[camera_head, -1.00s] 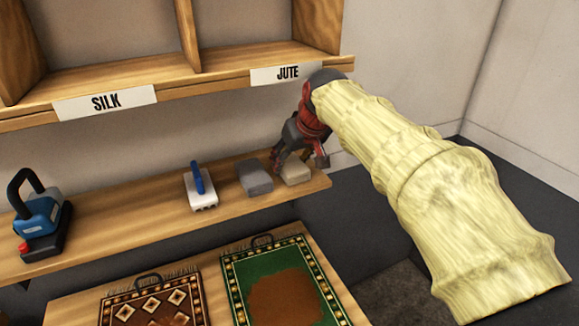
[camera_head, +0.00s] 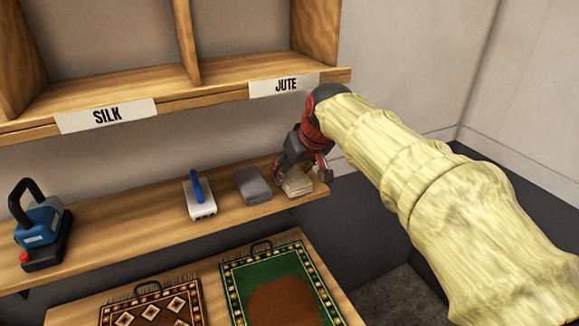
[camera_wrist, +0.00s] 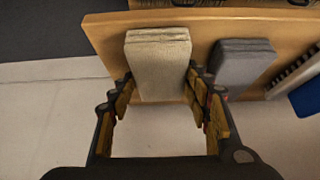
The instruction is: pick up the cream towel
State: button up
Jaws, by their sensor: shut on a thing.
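The cream towel (camera_head: 298,182) is a folded block at the right end of the wooden shelf in the head view. In the wrist view the towel (camera_wrist: 158,62) stands between the finger pads. My gripper (camera_head: 304,170) reaches down over the towel from the right, and its fingers are closed on the two sides of the towel. In the wrist view my gripper (camera_wrist: 160,88) has one finger at each side of it. The towel appears at shelf level; I cannot tell whether it is clear of the shelf.
A grey folded towel (camera_head: 252,186) lies just left, then a white brush with a blue handle (camera_head: 199,196). A blue tool with a black handle (camera_head: 42,228) stands at the far left. An upper shelf (camera_head: 215,98) labelled SILK and JUTE overhangs. Rugs (camera_head: 250,262) lie below.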

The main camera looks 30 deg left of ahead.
jog(key=s+d+p, duration=0.2)
jog(key=s+d, duration=0.8)
jog(key=d, duration=0.2)
jog(key=shift+d, duration=0.3)
